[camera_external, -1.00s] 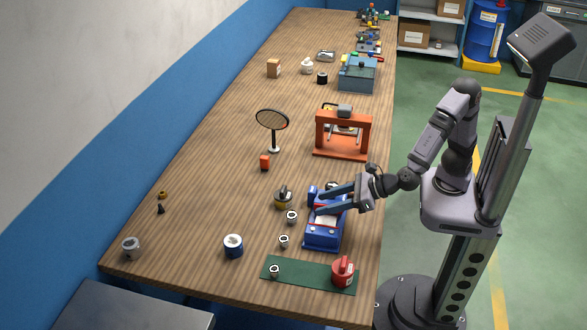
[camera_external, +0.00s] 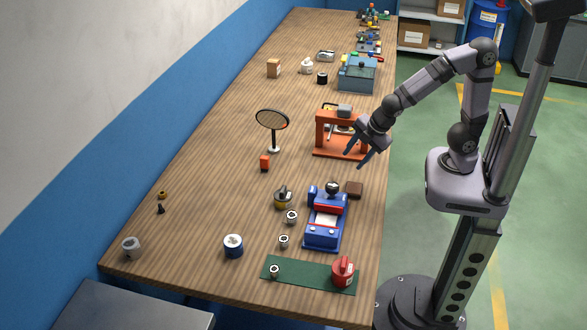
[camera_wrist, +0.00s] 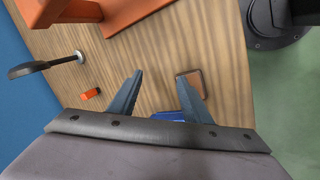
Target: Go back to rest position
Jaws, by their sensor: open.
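My gripper (camera_external: 362,158) is open and empty, raised above the right edge of the table beside the orange frame. In the wrist view my gripper (camera_wrist: 158,88) shows two spread dark fingers with nothing between them. The blue device (camera_external: 324,232) with a red bar and a white pad stands on the table below and nearer the camera. A small part of the blue device (camera_wrist: 168,116) shows in the wrist view behind the fingers. A brown block (camera_external: 355,190) lies beside it, and it also shows in the wrist view (camera_wrist: 192,82) by the right finger.
The orange frame (camera_external: 341,155) stands just left of my gripper. A round mesh disc on a stand (camera_external: 272,119) and a small orange block (camera_external: 265,163) are further left. A red canister (camera_external: 343,272) sits on a green mat (camera_external: 310,283). Open floor (camera_external: 408,238) lies right of the table.

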